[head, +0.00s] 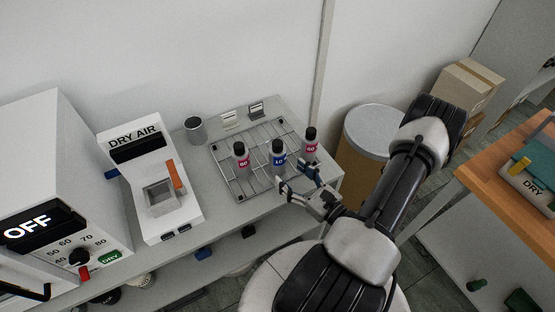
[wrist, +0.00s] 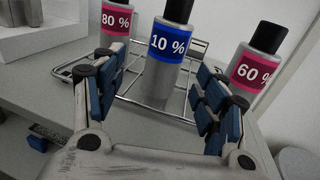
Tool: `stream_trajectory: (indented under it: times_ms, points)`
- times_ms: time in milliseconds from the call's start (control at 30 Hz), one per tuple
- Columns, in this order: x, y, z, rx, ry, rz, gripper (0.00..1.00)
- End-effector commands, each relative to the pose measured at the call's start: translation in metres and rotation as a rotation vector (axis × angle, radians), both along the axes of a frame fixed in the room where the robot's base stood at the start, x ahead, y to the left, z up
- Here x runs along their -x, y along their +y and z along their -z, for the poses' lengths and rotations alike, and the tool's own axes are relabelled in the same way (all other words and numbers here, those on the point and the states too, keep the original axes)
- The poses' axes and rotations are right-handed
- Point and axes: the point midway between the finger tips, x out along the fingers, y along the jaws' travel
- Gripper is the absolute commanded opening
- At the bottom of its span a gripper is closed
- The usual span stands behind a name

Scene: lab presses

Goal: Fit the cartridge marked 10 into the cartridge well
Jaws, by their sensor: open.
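The cartridge marked 10 (head: 278,155) is grey with a black cap and a blue label. It stands upright on the wire rack (head: 226,155), between two cartridges with pinkish-red labels. In the wrist view the 10 % cartridge (wrist: 168,50) is straight ahead, between and beyond the fingertips. My gripper (head: 302,184) is open and empty, just in front of it; its two blue-padded fingers also show in the wrist view (wrist: 150,95). The square cartridge well (head: 160,195) is in the white DRY AIR unit (head: 130,158) at the left and looks empty.
The 80 % cartridge (wrist: 115,20) stands to the left and the 60 % cartridge (wrist: 255,65) to the right, close to the right finger. A grey cup (head: 195,130) stands behind the rack. A white box marked OFF (head: 40,160) is at far left. Counter between unit and rack is clear.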

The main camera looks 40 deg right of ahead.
Motion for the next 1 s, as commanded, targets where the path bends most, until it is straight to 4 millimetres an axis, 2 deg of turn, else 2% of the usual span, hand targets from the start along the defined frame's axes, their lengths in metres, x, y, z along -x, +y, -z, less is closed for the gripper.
stream_trajectory:
  times_ms: [100, 367, 600, 700, 1000]
  points:
    - [-0.016, 0.001, 0.001, 0.0, 0.0, -0.005, 0.66]
    - [-0.032, -0.001, 0.0, 0.001, 0.0, -0.003, 0.66]
    - [-0.066, -0.007, 0.0, 0.002, 0.0, -0.006, 0.66]
    - [-0.075, -0.007, 0.0, 0.0, 0.0, -0.004, 0.66]
    - [-0.078, -0.008, -0.001, -0.001, 0.0, 0.0, 0.65]
